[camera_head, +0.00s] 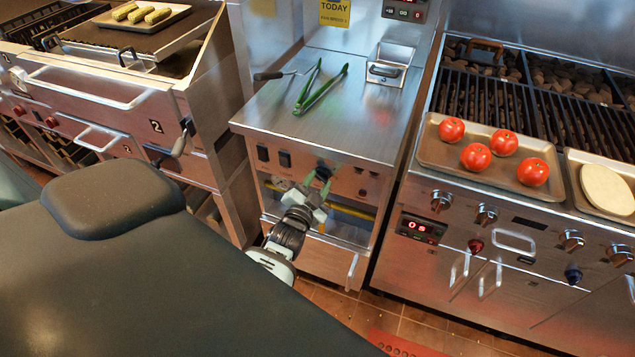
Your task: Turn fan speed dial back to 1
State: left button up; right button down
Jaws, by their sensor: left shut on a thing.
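The fan speed dial (323,171) appears as a small dark knob on the front panel of the steel middle cabinet. My left gripper (319,182) is at this knob with its greenish fingers around it, shut on it. The fingers hide much of the dial, so its setting cannot be read. A yellow sign (335,12) above the cabinet says TODAY with a smaller line that seems to read fan speed 1. My right gripper is not in view.
Green tongs (322,90) and a small steel container (388,65) are on the cabinet top. Black switches (274,157) sit left of the dial. On the right, a tray (432,150) of tomatoes rests on the grill. A door handle (351,272) sticks out below.

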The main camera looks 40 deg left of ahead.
pick_arm(q)
jog(key=n, duration=0.2)
jog(key=shift+n, duration=0.4)
jog(key=n, duration=0.3)
jog(key=shift+n, duration=0.3)
jog(key=n, duration=0.4)
jog(key=shift+n, duration=0.3)
jog(key=n, duration=0.3)
jog(key=shift+a+n, duration=0.1)
jog(key=shift+n, duration=0.2)
jog(key=n, duration=0.5)
jog(key=n+b, duration=0.1)
jog(key=n, duration=0.4)
jog(key=shift+n, duration=0.4)
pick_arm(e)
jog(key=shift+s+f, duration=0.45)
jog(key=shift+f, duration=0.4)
pick_arm(q)
jog(key=shift+b, duration=0.3)
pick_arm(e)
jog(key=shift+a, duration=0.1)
pick_arm(q)
jog(key=o, duration=1)
